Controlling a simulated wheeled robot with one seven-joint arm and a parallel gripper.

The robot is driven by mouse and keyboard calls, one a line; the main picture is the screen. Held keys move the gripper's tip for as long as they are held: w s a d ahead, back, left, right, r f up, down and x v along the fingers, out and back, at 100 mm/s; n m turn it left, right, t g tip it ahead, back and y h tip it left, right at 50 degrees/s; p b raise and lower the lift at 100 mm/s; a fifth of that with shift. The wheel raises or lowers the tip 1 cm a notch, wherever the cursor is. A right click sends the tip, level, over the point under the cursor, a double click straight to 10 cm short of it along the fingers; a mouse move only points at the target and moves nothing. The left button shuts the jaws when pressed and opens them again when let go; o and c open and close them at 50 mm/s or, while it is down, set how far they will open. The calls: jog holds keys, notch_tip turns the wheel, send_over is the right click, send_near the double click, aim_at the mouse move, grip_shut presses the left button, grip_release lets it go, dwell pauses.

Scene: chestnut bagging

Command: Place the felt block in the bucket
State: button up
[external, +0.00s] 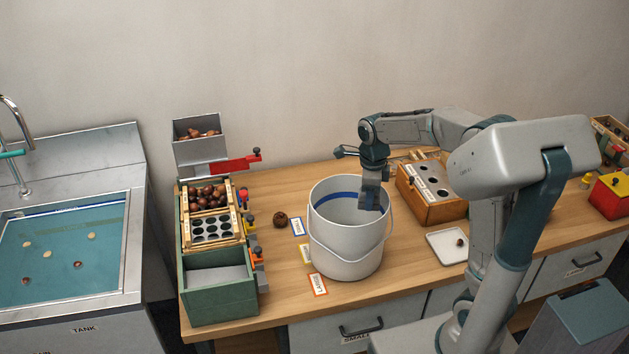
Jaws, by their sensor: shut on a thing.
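The white bucket (345,250) stands upright on the wooden table, with a blue band around its inner wall and a wire handle on its right side. My gripper (370,200) points down into the bucket's mouth at the right inner side, its tips below the rim level. It is shut on a small greyish piece, apparently the felt block (368,197). The block is hard to tell from the fingers at this size. The bucket's floor is hidden by its front wall.
A green-fronted sorter (218,300) with chestnuts and coloured levers stands left of the bucket. A wooden box with holes (440,205) and a white tray (447,258) stand right. A water tank (60,255) is far left.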

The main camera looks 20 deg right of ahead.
notch_tip(320, 180, down, 18)
jog(key=shift+f+b, duration=0.2)
jog(key=shift+b, duration=0.7)
jog(key=shift+f, duration=0.15)
jog(key=o, duration=1)
notch_tip(320, 180, up, 12)
jog(key=shift+r+p, duration=0.15)
jog(key=shift+p, duration=0.55)
